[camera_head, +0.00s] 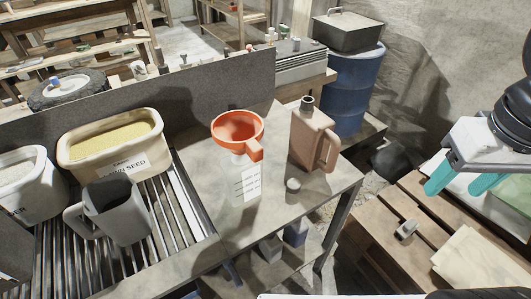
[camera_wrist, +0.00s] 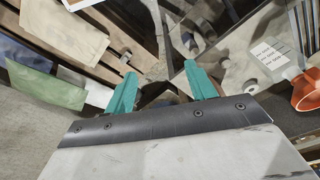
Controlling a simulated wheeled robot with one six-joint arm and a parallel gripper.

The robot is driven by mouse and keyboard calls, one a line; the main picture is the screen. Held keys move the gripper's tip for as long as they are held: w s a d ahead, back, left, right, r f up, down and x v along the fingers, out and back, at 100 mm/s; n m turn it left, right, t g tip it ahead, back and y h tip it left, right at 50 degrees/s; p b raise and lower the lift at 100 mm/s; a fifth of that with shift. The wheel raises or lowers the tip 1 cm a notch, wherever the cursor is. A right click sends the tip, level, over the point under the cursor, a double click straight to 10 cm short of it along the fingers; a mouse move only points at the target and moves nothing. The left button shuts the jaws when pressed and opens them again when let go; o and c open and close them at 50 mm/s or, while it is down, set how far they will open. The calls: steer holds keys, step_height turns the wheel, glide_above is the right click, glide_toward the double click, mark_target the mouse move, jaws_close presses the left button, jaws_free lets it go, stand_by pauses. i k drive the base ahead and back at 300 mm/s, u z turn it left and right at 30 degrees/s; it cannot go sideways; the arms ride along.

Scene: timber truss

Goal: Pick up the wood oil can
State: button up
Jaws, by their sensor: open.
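A brownish-pink can (camera_head: 312,142) with a side handle and a dark cap stands upright near the right end of the grey bench; I take it to be the wood oil can. My gripper (camera_head: 460,184) is open and empty, with two teal fingers, well to the right of the can and apart from it, above the wooden slatted table. The fingers also show in the wrist view (camera_wrist: 160,74). I cannot make out the can clearly there; the gripper body hides part of that view.
A seed tub (camera_head: 112,145) and grey jug (camera_head: 120,212) sit further left. A blue barrel (camera_head: 352,92) stands behind. The slatted table (camera_head: 385,200) lies right.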

mark_target(311, 135)
steer(key=u, duration=1.75)
steer(key=k, duration=0.8)
steer(key=z, duration=0.7)
steer(key=i, duration=0.45)
